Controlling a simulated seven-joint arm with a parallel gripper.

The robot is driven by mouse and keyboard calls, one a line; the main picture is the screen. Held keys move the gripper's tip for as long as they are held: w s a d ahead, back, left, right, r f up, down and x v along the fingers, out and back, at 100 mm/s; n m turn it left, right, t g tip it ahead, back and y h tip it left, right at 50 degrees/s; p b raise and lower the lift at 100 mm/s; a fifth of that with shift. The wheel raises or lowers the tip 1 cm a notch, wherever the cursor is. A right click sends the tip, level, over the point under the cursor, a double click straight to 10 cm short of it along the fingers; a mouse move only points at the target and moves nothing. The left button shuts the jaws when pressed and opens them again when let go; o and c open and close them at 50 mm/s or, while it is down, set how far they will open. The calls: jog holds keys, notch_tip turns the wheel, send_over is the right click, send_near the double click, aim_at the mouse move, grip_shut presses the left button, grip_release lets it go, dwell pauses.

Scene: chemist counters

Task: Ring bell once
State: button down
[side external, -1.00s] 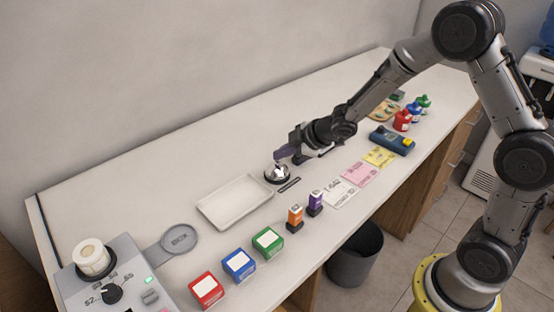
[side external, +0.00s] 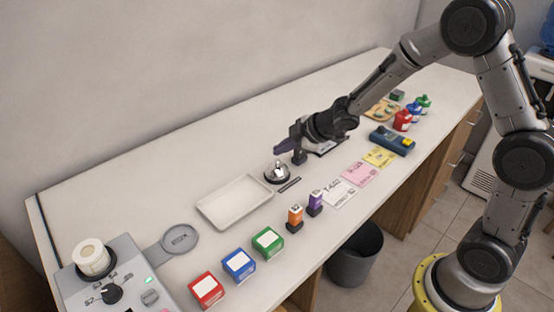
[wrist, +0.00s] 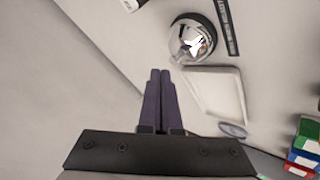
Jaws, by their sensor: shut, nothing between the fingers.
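The bell (side external: 277,173), a silver dome on a dark base, stands on the white counter right of the shallow tray. My gripper (side external: 280,148) is above it with its purple fingers pressed together and nothing between them. A visible gap separates the fingertips from the top of the bell in the side view. In the wrist view, the shut fingers (wrist: 160,73) point toward the bell (wrist: 192,38), which lies ahead and slightly right of the tips.
The white tray (side external: 235,203) lies left of the bell and a dark strip (side external: 290,185) in front. Orange (side external: 295,220) and purple (side external: 315,203) stamps, paper slips (side external: 360,173) and coloured boxes (side external: 239,265) line the front. A blue device (side external: 391,141) stands right.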

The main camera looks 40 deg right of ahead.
jog(key=shift+r, duration=0.15)
jog(key=shift+r, duration=2.35)
jog(key=shift+r, duration=0.1)
jog(key=s+d+r+m+t+h, duration=0.25)
jog(key=s+r, duration=0.35)
jog(key=r, duration=0.3)
jog(key=s+d+r+m+t+h, duration=0.1)
jog(key=s+r+m, duration=0.2)
jog(key=s+r, duration=0.45)
jog(key=s+a+f+m+g, duration=0.1)
jog(key=s+f+m+g, duration=0.2)
jog(key=s, duration=0.7)
jog(key=s+a+f+m+g+y, duration=0.1)
jog(key=s+a+f+m+g, duration=0.1)
jog(key=s, duration=0.8)
notch_tip(320, 180, down, 4)
jog(key=shift+a+r+m+g, duration=0.15)
jog(key=shift+m+g, duration=0.4)
jog(key=shift+g, duration=0.4)
